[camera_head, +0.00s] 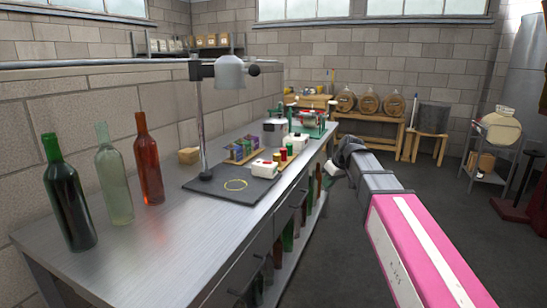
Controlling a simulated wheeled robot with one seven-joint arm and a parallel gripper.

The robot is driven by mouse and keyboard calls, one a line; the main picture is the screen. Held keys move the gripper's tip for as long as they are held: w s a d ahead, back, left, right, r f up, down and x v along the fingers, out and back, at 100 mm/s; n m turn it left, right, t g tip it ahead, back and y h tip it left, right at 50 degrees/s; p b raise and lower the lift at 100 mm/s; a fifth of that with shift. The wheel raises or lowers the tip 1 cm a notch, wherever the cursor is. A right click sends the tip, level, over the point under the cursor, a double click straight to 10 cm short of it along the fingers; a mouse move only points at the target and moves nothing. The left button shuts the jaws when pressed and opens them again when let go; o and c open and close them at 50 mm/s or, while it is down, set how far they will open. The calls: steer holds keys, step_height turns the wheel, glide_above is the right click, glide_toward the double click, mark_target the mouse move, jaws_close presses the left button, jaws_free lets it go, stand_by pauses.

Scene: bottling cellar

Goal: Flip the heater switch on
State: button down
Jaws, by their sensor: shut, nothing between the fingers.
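A grey metal heater head (230,73) sits on an upright post on the bench, with a dark knob (254,69) on its right side. My gripper (332,169) is shut and empty, beyond the right edge of the bench and apart from the box.
The steel bench (135,240) runs along the left wall. A green bottle (68,195), a clear bottle (114,175) and a red-brown bottle (147,160) stand at its near left. Floor at right is open.

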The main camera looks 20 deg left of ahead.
steer(key=s+a+r+n+y, duration=0.1)
steer(key=a+r+n, duration=0.2)
steer(key=a+r, duration=0.4)
steer(key=s+a+r+n+g+y, duration=0.1)
steer(key=s+a+r+n, duration=0.1)
steer(key=a+r, duration=0.6)
step_height(320, 180, up, 6)
steer(key=shift+a+n+y, duration=0.2)
steer(key=shift+n+y, duration=0.1)
steer(key=shift+n, duration=0.4)
glide_above(274, 164)
steer(key=f, duration=0.8)
steer(key=shift+s+a, duration=0.1)
steer(key=shift+a, duration=0.3)
steer(key=shift+d+f, duration=0.25)
steer(key=shift+f, duration=1)
steer(key=shift+d+f, duration=0.1)
steer(key=shift+f, duration=0.6)
